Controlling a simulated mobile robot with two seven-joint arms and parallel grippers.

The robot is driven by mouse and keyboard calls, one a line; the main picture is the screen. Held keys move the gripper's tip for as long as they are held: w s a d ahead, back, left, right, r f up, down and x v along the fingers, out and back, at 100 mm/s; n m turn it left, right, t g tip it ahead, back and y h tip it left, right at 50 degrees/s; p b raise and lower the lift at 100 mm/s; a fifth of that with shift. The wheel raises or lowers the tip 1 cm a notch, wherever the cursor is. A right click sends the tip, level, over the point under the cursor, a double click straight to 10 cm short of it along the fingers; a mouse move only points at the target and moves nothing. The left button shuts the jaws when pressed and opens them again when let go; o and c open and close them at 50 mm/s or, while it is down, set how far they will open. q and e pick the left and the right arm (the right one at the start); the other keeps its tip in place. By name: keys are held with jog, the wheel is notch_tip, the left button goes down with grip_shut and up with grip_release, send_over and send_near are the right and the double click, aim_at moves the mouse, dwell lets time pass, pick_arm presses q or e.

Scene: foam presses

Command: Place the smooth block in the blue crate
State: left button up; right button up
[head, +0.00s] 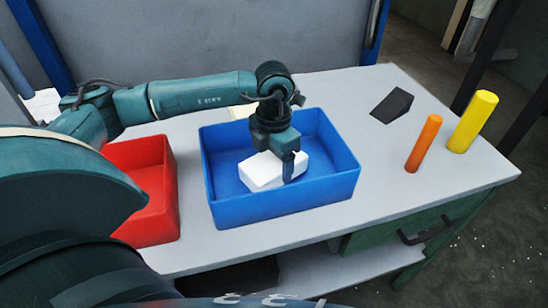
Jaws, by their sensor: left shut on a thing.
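The blue crate (285,208) stands on the grey table, a little left of its middle. A white block (262,172) is inside the crate's outline, tilted in the picture. My left gripper (288,170) points down over the crate and is shut on the white block. The fingers hide part of the block's right side. I cannot tell whether the block touches the crate floor, and its surface texture is too small to judge. My right gripper is not in view.
A red crate (150,215) stands to the left, partly behind my left arm. A dark wedge (392,104), an orange cylinder (424,143) and a yellow cylinder (473,121) stand on the right. A pale object (238,112) lies behind the blue crate. The table's front right is clear.

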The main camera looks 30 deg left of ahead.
aim_at(275, 159)
pick_arm(q)
jog(key=shift+f, duration=0.1)
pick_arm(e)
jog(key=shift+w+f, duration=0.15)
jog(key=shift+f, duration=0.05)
pick_arm(q)
jog(key=o, duration=0.5)
jog(key=shift+f, duration=0.1)
jog(key=o, duration=0.5)
jog(key=shift+c, duration=0.2)
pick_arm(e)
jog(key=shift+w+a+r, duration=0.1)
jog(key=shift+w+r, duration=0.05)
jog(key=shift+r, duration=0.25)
pick_arm(q)
jog(key=shift+r, duration=0.4)
notch_tip(275, 159, up, 12)
jog(key=b, duration=0.1)
jog(key=shift+f+b, duration=0.15)
jog(key=shift+b, duration=0.15)
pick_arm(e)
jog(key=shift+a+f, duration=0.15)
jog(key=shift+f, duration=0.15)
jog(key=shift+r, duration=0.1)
